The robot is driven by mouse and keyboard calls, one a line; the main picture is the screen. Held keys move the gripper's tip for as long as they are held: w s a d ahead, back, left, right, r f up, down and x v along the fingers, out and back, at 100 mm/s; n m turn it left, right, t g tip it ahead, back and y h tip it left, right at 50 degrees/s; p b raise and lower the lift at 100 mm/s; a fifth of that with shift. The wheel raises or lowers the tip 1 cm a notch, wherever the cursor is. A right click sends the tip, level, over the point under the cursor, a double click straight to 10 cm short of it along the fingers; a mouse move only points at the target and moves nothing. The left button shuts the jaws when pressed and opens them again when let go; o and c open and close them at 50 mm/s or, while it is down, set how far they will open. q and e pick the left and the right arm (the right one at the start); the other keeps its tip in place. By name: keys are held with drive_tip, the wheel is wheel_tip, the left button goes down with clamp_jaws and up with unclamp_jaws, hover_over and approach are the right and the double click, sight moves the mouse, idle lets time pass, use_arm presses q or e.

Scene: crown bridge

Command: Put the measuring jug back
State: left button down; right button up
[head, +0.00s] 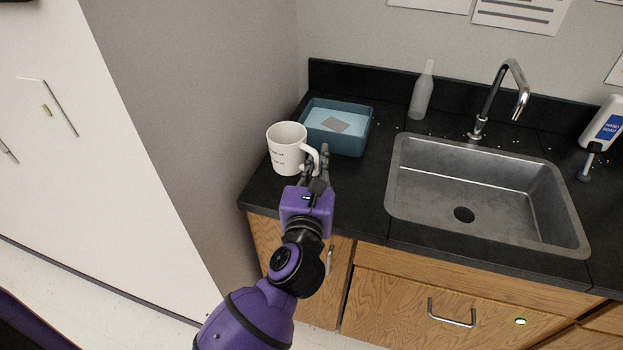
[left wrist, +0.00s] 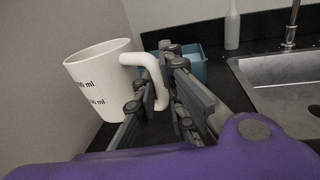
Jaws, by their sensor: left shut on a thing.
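The measuring jug (head: 285,150) is a white mug-like vessel with dark printed markings and a handle on its right side. It is upright at the left end of the black counter, in front of the blue tub. My left gripper (head: 315,170) is shut on its handle. In the left wrist view the jug (left wrist: 95,82) shows "ml" markings, and the fingers of my left gripper (left wrist: 165,85) are at its handle. I cannot tell whether the jug's base touches the counter. My right gripper is not in view.
A blue tub (head: 358,141) with pale liquid and a grey flat piece stands just behind the jug. A clear bottle (head: 421,95), a steel sink (head: 420,207) with a tap (head: 492,95), and a soap bottle (head: 604,122) are to the right. A grey wall (head: 215,110) rises at left.

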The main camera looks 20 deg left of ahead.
use_arm(q)
drive_tip(key=w+f, duration=0.2)
drive_tip(key=f, duration=0.1)
drive_tip(key=w+a+f, duration=0.1)
drive_tip(key=shift+f+b, duration=0.25)
drive_tip(key=shift+b, duration=0.1)
drive_tip(key=shift+w+a+f, duration=0.15)
drive_tip(key=shift+w+f, duration=0.15)
drive_tip(key=shift+f, duration=0.15)
drive_tip(key=f+b, duration=0.1)
drive_tip(key=f, duration=0.2)
drive_tip(key=shift+w+a+f, duration=0.1)
drive_tip(key=shift+w+f, duration=0.1)
drive_tip(key=shift+r, duration=0.1)
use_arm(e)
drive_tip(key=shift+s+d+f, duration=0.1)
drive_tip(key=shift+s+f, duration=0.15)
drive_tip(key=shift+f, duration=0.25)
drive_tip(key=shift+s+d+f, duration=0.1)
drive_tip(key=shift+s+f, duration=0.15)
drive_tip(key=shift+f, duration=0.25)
use_arm(q)
drive_tip(key=shift+f, duration=0.25)
drive_tip(key=c, duration=1.8)
unclamp_jaws()
drive_tip(key=shift+c, duration=0.2)
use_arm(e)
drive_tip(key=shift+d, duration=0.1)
